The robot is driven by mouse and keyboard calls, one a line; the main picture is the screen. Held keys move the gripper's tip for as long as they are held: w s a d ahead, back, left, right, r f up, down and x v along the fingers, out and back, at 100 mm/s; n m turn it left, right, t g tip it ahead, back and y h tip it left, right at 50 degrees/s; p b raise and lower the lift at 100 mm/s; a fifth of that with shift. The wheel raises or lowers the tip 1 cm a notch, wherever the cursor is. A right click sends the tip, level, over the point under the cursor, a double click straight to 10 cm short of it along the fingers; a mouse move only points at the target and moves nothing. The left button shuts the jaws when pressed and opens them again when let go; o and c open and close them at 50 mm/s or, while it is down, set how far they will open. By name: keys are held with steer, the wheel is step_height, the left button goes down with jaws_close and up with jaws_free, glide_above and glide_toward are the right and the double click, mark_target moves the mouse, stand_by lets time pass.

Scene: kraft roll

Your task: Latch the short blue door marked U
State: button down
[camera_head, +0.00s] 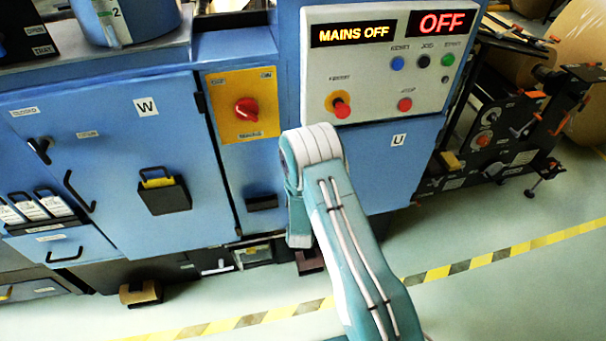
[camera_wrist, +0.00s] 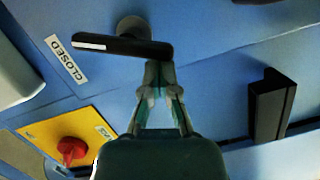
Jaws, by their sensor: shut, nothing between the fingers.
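The short blue door marked U (camera_head: 380,180) is under the control panel in the head view, its left part hidden by my arm. In the wrist view a black latch handle (camera_wrist: 115,46) sits on a round grey pivot on a blue surface. Its white-striped end points left, towards a CLOSED label (camera_wrist: 66,58). My gripper (camera_wrist: 158,66) is shut and empty, its fingertips just below the handle's right end in the picture; I cannot tell whether they touch. The gripper and this latch are hidden behind my arm in the head view.
A yellow plate with a red rotary switch (camera_head: 247,108) is left of the arm; the switch also shows in the wrist view (camera_wrist: 72,150). A black pull (camera_wrist: 270,105) stands out at right. The control panel (camera_head: 385,65) reads MAINS OFF.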

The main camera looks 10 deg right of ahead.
steer(key=shift+d+f+n, duration=0.2)
steer(key=shift+f+n, duration=0.1)
steer(key=shift+n, duration=0.7)
steer(key=shift+d+f+h, duration=0.2)
steer(key=shift+h, duration=0.1)
steer(key=shift+a, duration=0.1)
stand_by(0.3)
